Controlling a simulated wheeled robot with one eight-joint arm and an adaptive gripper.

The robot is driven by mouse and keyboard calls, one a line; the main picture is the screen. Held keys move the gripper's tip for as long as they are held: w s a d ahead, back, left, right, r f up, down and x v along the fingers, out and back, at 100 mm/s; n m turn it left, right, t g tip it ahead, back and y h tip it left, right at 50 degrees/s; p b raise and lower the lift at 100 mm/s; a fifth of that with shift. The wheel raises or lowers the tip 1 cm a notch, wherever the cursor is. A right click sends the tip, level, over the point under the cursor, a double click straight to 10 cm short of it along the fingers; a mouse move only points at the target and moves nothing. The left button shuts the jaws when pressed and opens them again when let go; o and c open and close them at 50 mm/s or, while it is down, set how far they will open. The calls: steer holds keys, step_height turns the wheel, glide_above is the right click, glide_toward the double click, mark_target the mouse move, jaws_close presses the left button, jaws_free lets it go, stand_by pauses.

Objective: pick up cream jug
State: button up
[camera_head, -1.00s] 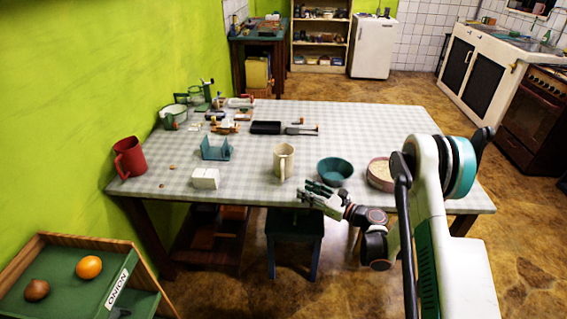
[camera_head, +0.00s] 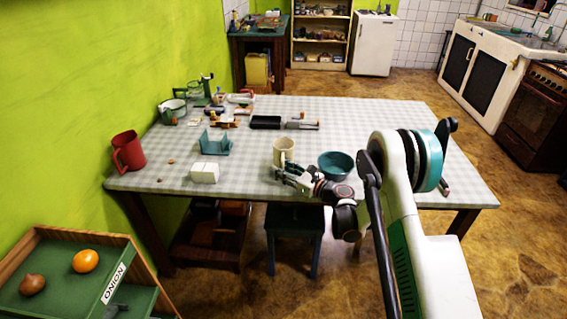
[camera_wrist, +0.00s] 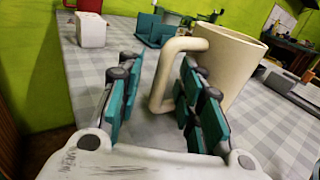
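The cream jug (camera_head: 284,149) stands upright on the checked table, near its front edge in the head view. In the wrist view the jug (camera_wrist: 226,64) is large at upper right, with its looped handle (camera_wrist: 161,80) towards me. My gripper (camera_head: 281,174) is at the front of the jug, low by the handle side. In the wrist view my gripper (camera_wrist: 158,70) is open, with its teal-padded fingers on either side of the handle. The right finger overlaps the jug's body in the picture; I cannot tell whether it touches.
A teal bowl (camera_head: 336,165) stands just right of the jug. Dark-handled utensils (camera_head: 285,122) lie behind. The table's right part is clear apart from my arm over it.

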jaws_close()
steer(key=shift+r, duration=0.15)
stand_by(0.4)
step_height(320, 180, up, 20)
steer(key=p, duration=0.7)
stand_by(0.7)
